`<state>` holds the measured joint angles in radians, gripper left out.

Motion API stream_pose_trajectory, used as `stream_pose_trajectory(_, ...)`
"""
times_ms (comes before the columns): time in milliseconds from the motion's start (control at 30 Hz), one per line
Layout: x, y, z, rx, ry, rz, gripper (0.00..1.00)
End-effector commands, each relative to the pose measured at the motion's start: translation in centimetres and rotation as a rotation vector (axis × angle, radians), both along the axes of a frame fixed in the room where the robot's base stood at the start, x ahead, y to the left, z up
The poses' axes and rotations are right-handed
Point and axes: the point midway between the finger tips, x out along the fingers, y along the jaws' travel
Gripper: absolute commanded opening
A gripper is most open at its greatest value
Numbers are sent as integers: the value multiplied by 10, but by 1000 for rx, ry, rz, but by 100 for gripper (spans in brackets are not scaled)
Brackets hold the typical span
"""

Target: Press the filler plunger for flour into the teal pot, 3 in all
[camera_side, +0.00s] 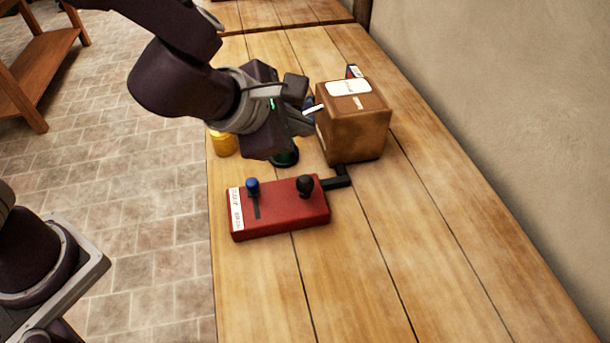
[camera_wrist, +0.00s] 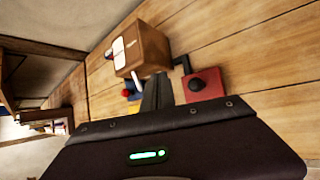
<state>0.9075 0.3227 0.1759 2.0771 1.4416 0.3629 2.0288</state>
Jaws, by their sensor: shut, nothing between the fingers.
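The filler is a brown box (camera_side: 352,120) with white labels on top and a pale spout (camera_side: 313,108) on its left side. A red control box (camera_side: 280,212) stands in front, with a blue knob (camera_side: 252,187) at a slot and a black knob (camera_side: 305,186); its lettering is too small to read. The dark teal pot (camera_side: 286,158) shows only partly beneath my gripper. My gripper (camera_side: 308,118) is shut and empty, close to the spout side of the brown box. In the wrist view the shut fingers (camera_wrist: 157,92) point toward the brown box (camera_wrist: 148,50), with the black knob (camera_wrist: 196,85) to their right.
A yellow pot (camera_side: 222,144) stands at the table's left edge. A black bar (camera_side: 337,182) runs between the red box and the brown box. The wooden table's front is clear; a wall rises at right.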

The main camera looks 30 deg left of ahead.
Motion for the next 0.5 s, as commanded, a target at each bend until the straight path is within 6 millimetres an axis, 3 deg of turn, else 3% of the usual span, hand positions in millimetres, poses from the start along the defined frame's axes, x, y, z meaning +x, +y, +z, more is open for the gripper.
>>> stream_pose_trajectory(167,-1,1,-10,7,3,0,0)
stream_pose_trajectory(500,-1,1,-60,9,4,-2,0)
